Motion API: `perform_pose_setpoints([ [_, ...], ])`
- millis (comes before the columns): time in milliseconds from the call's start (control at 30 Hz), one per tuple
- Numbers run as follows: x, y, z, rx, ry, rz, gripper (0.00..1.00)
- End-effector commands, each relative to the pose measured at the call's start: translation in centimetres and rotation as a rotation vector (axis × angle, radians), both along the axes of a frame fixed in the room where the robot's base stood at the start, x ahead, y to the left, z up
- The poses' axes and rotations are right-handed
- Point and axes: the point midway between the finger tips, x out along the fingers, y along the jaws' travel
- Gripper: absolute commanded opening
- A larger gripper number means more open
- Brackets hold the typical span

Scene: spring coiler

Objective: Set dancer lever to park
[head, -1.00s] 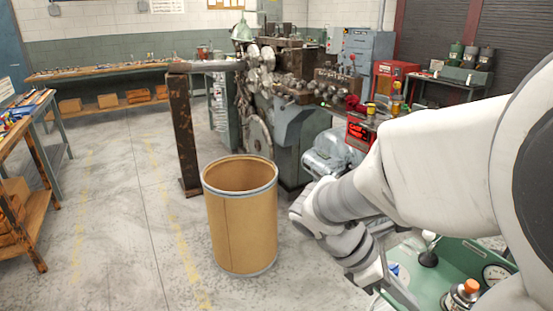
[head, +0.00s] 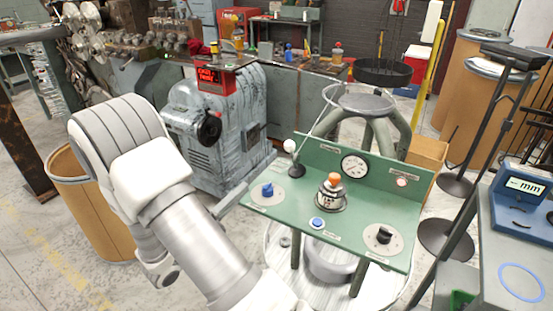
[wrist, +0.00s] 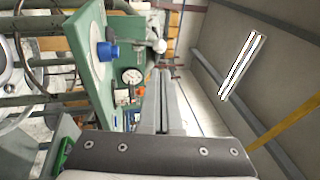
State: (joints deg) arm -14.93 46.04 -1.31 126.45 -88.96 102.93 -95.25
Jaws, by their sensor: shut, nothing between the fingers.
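The green control panel (head: 345,210) stands in the middle right of the head view. A thin lever with a white ball knob (head: 290,146) rises from a black boot (head: 297,170) at its back left; I take this as the dancer lever. The white knob also shows in the wrist view (wrist: 160,45), beyond my fingertips. My gripper (wrist: 162,75) is shut and empty, pointing toward the knob, apparently apart from it. In the head view its grey fingers (head: 262,170) show beside the panel's left edge, the rest largely hidden behind my arm. Any park label is too small to read.
A fibre drum (head: 85,215) is left, a grey motor (head: 215,130) behind.

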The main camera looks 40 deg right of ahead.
Motion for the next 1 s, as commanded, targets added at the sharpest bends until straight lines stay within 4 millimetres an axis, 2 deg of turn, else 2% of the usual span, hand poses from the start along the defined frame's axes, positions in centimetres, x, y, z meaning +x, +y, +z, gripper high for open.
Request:
perform_pose_setpoints([
  [267, 0.0, -0.1, 0.0, 0.001, -0.001, -0.002, 0.0],
  [433, 0.2, -1.3, 0.3, 0.003, -0.003, -0.004, 0.0],
  [567, 0.5, -3.6, 0.8, 0.002, -0.004, -0.006, 0.0],
  [800, 1.5, -8.6, 2.0, 0.003, -0.005, -0.007, 0.0],
  [1000, 2.1, -11.7, 2.8, 0.003, -0.005, -0.006, 0.0],
])
